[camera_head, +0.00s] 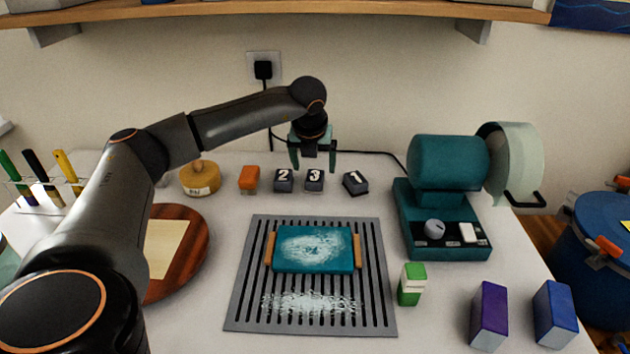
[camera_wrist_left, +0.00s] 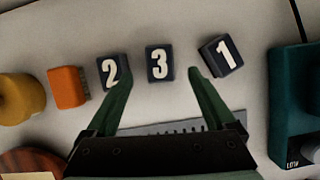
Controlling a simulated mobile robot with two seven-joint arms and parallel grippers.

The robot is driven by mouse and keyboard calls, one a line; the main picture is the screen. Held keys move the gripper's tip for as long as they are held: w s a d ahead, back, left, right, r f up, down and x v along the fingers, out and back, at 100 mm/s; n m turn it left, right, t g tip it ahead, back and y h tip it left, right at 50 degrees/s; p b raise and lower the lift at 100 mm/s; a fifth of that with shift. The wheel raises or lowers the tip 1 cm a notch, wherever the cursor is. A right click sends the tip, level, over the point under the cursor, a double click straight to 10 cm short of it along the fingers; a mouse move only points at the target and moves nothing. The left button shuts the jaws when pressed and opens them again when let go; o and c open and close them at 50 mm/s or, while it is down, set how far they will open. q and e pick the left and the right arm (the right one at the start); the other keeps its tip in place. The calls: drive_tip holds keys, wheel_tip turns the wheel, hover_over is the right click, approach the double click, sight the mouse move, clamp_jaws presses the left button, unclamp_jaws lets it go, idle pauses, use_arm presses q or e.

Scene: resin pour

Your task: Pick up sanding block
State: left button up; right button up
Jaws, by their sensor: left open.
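Three dark blocks numbered 2 (camera_head: 284,180), 3 (camera_head: 314,180) and 1 (camera_head: 355,183) stand in a row at the back of the table. An orange block (camera_head: 249,179) stands left of them; I cannot tell for sure which is the sanding block. My left gripper (camera_head: 313,162) is open and empty, pointing down, just behind and above block 3 in the head view. In the left wrist view, block 3 (camera_wrist_left: 160,64) lies between the fingertips' directions, with block 2 (camera_wrist_left: 114,71) by the left finger and block 1 (camera_wrist_left: 220,56) by the right. My right gripper is out of view.
A teal slab (camera_head: 313,262) with white dust lies on a slotted grey rack (camera_head: 238,300). A teal machine (camera_head: 448,165) stands right, a yellow round container (camera_head: 200,180) left. Green-white (camera_head: 411,285), purple (camera_head: 489,315) and blue (camera_head: 555,313) blocks stand front right. A shelf (camera_head: 350,10) overhangs.

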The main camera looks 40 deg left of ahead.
sight(315, 176)
use_arm(q)
drive_tip(key=x, duration=0.5)
drive_tip(key=shift+f, duration=0.1)
drive_tip(key=shift+c, duration=0.4)
clamp_jaws()
